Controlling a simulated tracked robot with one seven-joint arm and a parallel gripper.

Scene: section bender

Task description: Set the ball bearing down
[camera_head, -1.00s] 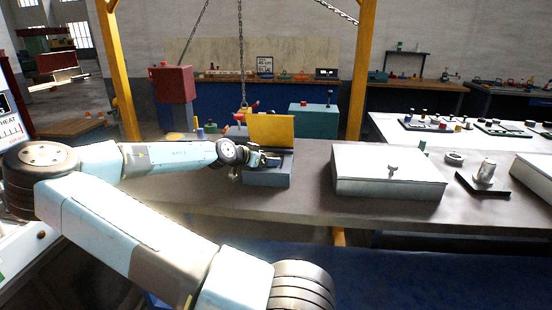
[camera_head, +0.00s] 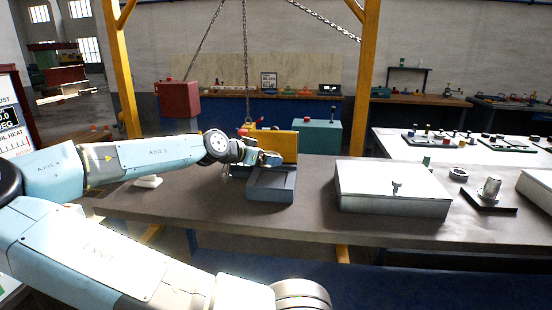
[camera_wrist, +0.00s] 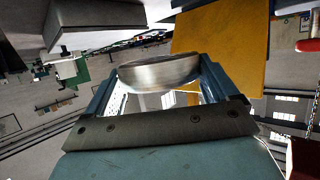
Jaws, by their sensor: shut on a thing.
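In the wrist view, the ball bearing (camera_wrist: 160,72) is a shiny silver metal ring seen edge-on. It sits between the two blue-grey fingers of my gripper (camera_wrist: 158,80), which is shut on it. In the head view, my gripper (camera_head: 270,159) is at the open blue-grey box (camera_head: 270,195) with the raised yellow lid (camera_head: 283,145), over or just above its back left part. The bearing cannot be made out in the head view. I cannot tell whether it touches the box. The yellow lid also shows in the wrist view (camera_wrist: 222,45), close beside the fingers.
A closed white case (camera_head: 390,180) stands to the right of the box on the grey bench (camera_head: 320,222). Further right are a ring (camera_head: 458,174) and a dark tray (camera_head: 505,207) holding a metal cylinder. A white object (camera_head: 148,182) lies left. Chains hang behind my gripper.

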